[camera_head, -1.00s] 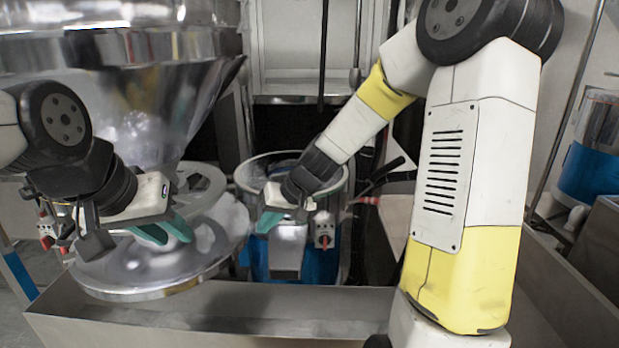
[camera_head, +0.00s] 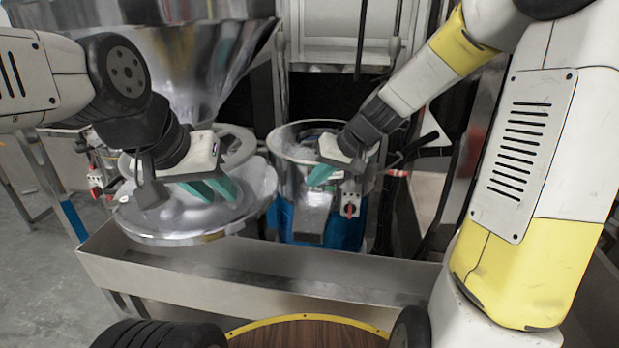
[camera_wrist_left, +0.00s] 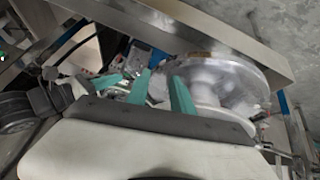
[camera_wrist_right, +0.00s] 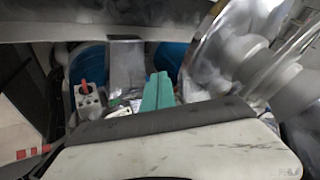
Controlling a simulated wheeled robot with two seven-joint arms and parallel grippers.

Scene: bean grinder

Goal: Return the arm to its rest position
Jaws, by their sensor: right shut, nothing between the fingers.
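My left gripper (camera_head: 217,188) is open and empty. Its two green fingers stand apart over the round steel disc (camera_head: 180,238) under the big funnel; they also show apart in the left wrist view (camera_wrist_left: 160,88). My right gripper (camera_head: 321,175) is shut and empty, in front of and over the near rim of the steel and blue container (camera_head: 285,218). Its green fingers sit together in the right wrist view (camera_wrist_right: 158,90). Both arms are bent, with their grippers held out in front of me.
A large steel funnel (camera_head: 205,75) hangs above the disc. A long steel trough (camera_head: 200,285) runs across in front of the machines. A small box with a red knob (camera_head: 351,205) sits beside the container. Bare floor (camera_head: 35,250) shows at the left.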

